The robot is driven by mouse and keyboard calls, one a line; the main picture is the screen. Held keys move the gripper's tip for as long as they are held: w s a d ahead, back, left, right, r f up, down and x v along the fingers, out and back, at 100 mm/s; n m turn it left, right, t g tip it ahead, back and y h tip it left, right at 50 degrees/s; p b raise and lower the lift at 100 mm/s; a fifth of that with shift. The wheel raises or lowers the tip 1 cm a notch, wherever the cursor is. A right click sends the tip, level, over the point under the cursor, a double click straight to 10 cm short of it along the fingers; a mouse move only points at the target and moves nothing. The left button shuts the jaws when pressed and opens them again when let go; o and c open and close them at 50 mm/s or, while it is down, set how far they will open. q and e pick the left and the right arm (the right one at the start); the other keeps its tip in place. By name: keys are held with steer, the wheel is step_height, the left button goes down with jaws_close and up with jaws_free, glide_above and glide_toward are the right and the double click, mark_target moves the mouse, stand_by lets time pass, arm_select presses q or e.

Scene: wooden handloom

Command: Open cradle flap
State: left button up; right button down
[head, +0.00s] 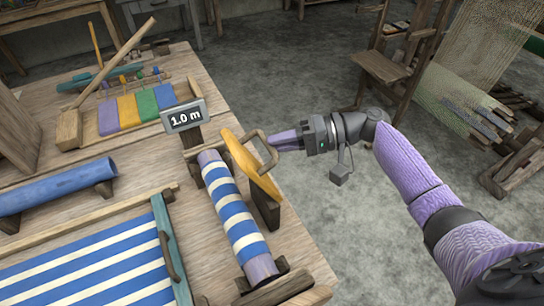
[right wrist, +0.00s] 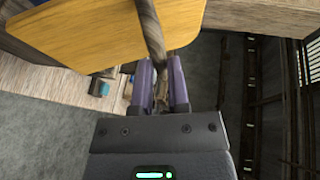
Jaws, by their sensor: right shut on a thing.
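The cradle flap is a yellow-orange board (head: 247,160) with a brown loop handle (head: 258,136). In the head view it stands tilted along the right side of a blue-and-white striped cloth roll (head: 233,215) lying in the cradle, whose wooden end block (head: 276,290) shows at the front. My right gripper (head: 279,141) reaches in from the right and is shut on the handle. In the right wrist view the flap (right wrist: 100,30) fills the upper left, and the handle (right wrist: 151,35) runs down between the purple fingers (right wrist: 162,88). My left gripper is not in view.
A blue roll (head: 60,187), striped cloth on a frame (head: 90,262) and a rack of coloured pieces (head: 137,107) occupy the table's left.

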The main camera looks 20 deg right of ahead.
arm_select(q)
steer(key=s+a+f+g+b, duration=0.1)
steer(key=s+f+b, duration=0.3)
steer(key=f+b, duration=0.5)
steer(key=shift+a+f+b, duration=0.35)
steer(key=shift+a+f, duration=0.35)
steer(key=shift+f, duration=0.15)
arm_select(e)
steer(key=d+f+m+t+y, duration=0.2)
steer(key=d+f+y, duration=0.1)
steer(key=d+y, duration=0.2)
steer(key=shift+w+d+m, duration=0.25)
steer(key=shift+d+m, duration=0.05)
steer(key=shift+d, duration=0.45)
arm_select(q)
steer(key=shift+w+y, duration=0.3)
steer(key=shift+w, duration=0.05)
arm_select(e)
steer(key=shift+f, duration=0.1)
steer(key=c, duration=0.6)
jaws_free()
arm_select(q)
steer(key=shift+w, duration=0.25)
